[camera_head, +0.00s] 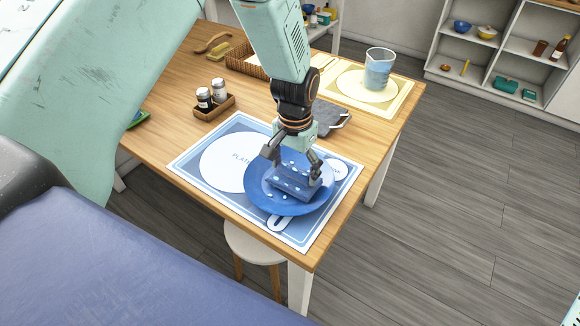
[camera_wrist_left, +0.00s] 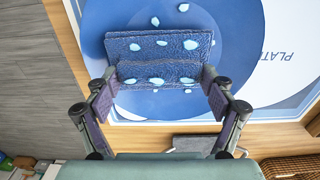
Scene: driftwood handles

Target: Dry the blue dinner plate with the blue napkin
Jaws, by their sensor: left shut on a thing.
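The blue dinner plate (camera_head: 265,195) lies on the printed placemat (camera_head: 215,140), off to the right of its round "PLATE" outline. Light blue drops show on the plate and over the napkin area. The folded blue napkin (camera_head: 297,182) is on the plate, held by my left gripper (camera_head: 292,165) from above. In the left wrist view, the napkin (camera_wrist_left: 160,70) lies between the fingers of my left gripper (camera_wrist_left: 160,88), over the plate (camera_wrist_left: 245,45). I cannot tell how firmly the napkin presses on the plate. My right gripper is not in view.
A basket with two shakers (camera_head: 214,108) stands left of the arm. A glass of water (camera_head: 379,70) stands on a yellow placemat (camera_head: 400,98). A white stool (camera_head: 252,243) is below the table's front edge.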

